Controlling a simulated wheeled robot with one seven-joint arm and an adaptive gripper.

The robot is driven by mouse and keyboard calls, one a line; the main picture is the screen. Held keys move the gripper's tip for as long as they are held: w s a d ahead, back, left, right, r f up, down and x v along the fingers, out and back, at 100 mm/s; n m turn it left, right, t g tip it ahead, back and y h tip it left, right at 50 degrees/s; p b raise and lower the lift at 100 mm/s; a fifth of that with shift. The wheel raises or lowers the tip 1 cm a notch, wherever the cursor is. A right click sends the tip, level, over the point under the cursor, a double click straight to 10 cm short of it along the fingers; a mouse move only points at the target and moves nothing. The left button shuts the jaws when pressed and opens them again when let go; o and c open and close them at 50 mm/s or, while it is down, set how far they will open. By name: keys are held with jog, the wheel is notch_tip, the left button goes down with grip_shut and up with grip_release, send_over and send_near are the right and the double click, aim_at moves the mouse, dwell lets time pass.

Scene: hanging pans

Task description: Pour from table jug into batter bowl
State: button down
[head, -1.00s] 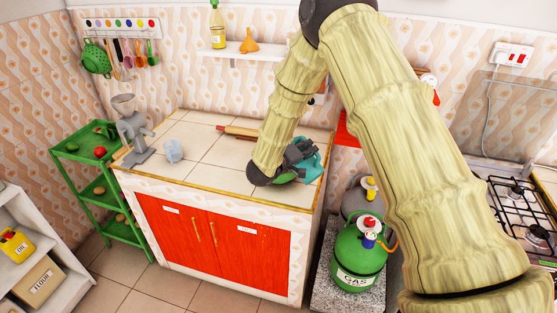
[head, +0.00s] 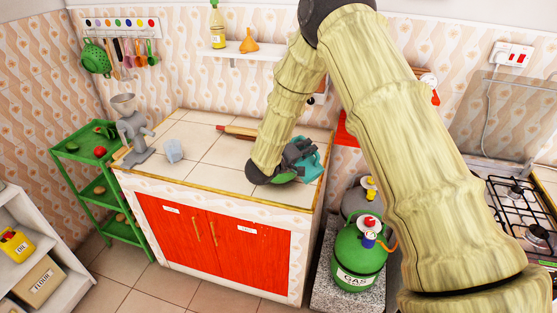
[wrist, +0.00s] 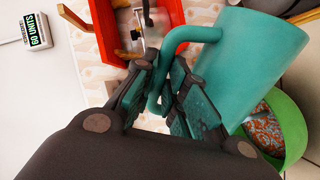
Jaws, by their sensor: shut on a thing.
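A teal jug (head: 313,166) is on or just above the right end of the tiled counter, partly hidden by my arm and gripper. In the wrist view the jug (wrist: 243,65) is tilted in the picture, with its handle (wrist: 176,50) between my fingers. My gripper (wrist: 170,85) is shut on this handle; it also shows in the head view (head: 296,153). A green bowl (wrist: 291,122) with orange and grey speckled contents lies beside and partly behind the jug. In the head view only a green sliver of it (head: 284,179) shows. I cannot see liquid leaving the jug.
A red box (wrist: 110,30) is close in the wrist view.

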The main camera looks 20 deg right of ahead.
jog(key=shift+w+a+r+n+p, duration=0.15)
jog(key=shift+w+a+n+p, duration=0.1)
jog(key=shift+w+n+p, duration=0.2)
dwell(2.2)
